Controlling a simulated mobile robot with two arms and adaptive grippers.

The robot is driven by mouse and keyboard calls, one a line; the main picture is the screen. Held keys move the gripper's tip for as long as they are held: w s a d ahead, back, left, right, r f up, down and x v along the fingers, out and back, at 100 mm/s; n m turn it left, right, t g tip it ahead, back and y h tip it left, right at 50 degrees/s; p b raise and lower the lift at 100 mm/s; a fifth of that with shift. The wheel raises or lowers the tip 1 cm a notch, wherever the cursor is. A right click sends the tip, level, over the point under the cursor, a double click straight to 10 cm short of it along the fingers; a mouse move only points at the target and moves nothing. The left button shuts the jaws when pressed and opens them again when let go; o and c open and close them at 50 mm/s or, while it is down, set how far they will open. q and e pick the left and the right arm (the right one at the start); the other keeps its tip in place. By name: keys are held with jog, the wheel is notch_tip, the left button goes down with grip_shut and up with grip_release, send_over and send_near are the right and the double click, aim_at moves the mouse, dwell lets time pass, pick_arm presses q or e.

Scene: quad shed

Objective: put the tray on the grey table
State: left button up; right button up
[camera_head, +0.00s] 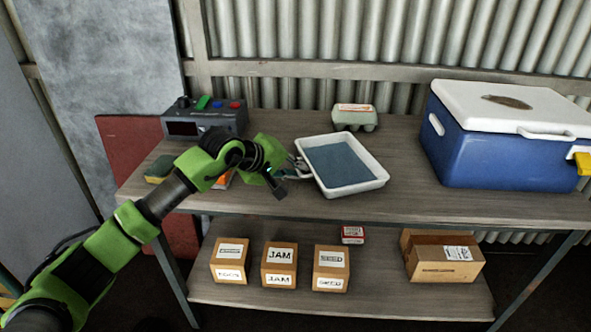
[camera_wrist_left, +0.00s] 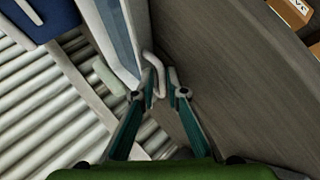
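The white tray (camera_head: 377,183) with a blue-grey inside lies flat on the upper board of a grey-brown wooden bench (camera_head: 420,204). A small handle stands out from its left end. My left gripper (camera_head: 284,180) is at that end, close by the handle. In the left wrist view, the white handle (camera_wrist_left: 158,78) lies between the two fingertips of my left gripper (camera_wrist_left: 163,92). The fingers are apart, and I see no firm grip on the handle. The tray's side (camera_wrist_left: 117,40) also shows there. My right gripper is not in view. I see no separate grey table.
A blue cooler with a white lid (camera_head: 465,150) stands right of the tray. An egg carton (camera_head: 355,119) is behind it. A grey device with coloured buttons (camera_head: 205,118) and a sponge (camera_head: 159,169) are at the left. Boxes (camera_head: 279,265) stand on the lower shelf.

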pick_arm(q)
jog(key=v, duration=1.2)
